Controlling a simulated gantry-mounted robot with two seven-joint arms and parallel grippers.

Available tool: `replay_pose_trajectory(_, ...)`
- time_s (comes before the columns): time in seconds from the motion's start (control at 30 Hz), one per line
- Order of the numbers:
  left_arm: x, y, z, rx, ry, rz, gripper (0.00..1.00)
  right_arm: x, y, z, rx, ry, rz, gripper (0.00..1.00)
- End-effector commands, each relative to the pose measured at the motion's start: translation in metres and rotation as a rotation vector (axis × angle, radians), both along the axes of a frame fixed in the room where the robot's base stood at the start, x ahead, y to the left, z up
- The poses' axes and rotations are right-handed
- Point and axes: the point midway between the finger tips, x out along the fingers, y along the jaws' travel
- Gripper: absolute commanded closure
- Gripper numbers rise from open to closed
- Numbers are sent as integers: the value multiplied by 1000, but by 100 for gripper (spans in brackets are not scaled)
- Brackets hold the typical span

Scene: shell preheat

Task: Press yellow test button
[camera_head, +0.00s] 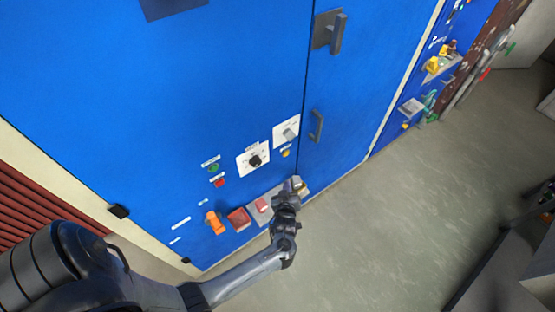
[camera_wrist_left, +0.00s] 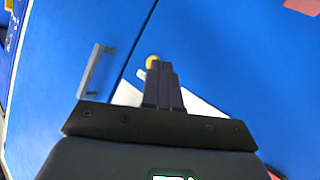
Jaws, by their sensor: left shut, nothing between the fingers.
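The yellow button (camera_head: 285,153) is a small round knob on the blue cabinet front, just below a white switch plate. It also shows in the left wrist view (camera_wrist_left: 153,61), just beyond the fingertips and partly covered by them. My left gripper (camera_head: 293,184) is shut and empty, below the button in the head view, over the row of parts on the lower cabinet front. Its closed dark fingers (camera_wrist_left: 159,75) point toward the button in the wrist view. Whether they touch it cannot be told. My right gripper is not in view.
Green (camera_head: 213,167) and red (camera_head: 219,183) buttons and a black rotary knob (camera_head: 255,161) are left of the yellow button. A door handle (camera_head: 316,127) stands out to the right. An orange part (camera_head: 215,222) and red blocks sit low on the cabinet.

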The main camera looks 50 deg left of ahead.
Motion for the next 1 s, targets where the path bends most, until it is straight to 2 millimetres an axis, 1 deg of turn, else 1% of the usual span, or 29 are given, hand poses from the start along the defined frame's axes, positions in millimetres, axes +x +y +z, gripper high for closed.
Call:
replay_pose_trajectory(0.03,14,-5,-17,-8,-12,3,100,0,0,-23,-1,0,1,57)
replay_pose_trajectory(0.1,29,-11,-20,-19,-30,3,100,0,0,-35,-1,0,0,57)
replay_pose_trajectory(0.2,50,-17,-16,-31,-65,1,100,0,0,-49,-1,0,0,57)
replay_pose_trajectory(0.3,65,-21,-9,-38,-96,0,100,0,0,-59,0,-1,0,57)
replay_pose_trajectory(0.4,74,-23,-4,-41,-116,0,100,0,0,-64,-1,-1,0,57)
replay_pose_trajectory(0.57,81,-23,2,-42,-131,-1,100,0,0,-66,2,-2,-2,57)
replay_pose_trajectory(1.0,81,-20,3,-41,-131,-1,100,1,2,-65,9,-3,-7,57)
